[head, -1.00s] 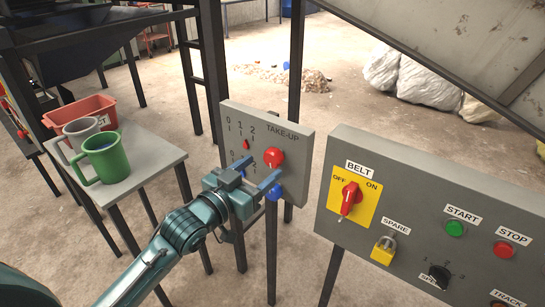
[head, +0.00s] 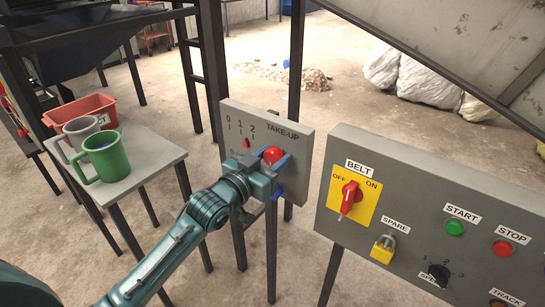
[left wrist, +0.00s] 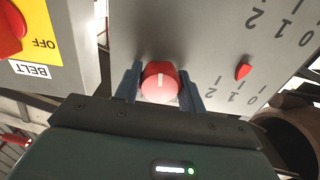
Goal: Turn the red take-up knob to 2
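The red take-up knob (head: 273,154) is on the grey TAKE-UP panel (head: 290,133). In the left wrist view the knob (left wrist: 160,82) shows a white line on its face, running roughly up and down the picture. My left gripper (left wrist: 160,84) is at the panel, with one blue finger on each side of the knob. The fingers look open and very close to its sides; firm contact cannot be told. A small red pointer (head: 246,143) sits below the panel's upper 0-1-2 scale, around 1 to 2. My gripper partly hides the lower scale. My right gripper is not in view.
The BELT control panel (head: 400,190) with a red switch (head: 350,197) and a padlock (head: 383,250) stands close on the right. On the left, a table (head: 150,172) bears a green mug (head: 107,157), a grey mug (head: 80,130) and a red bin (head: 88,110).

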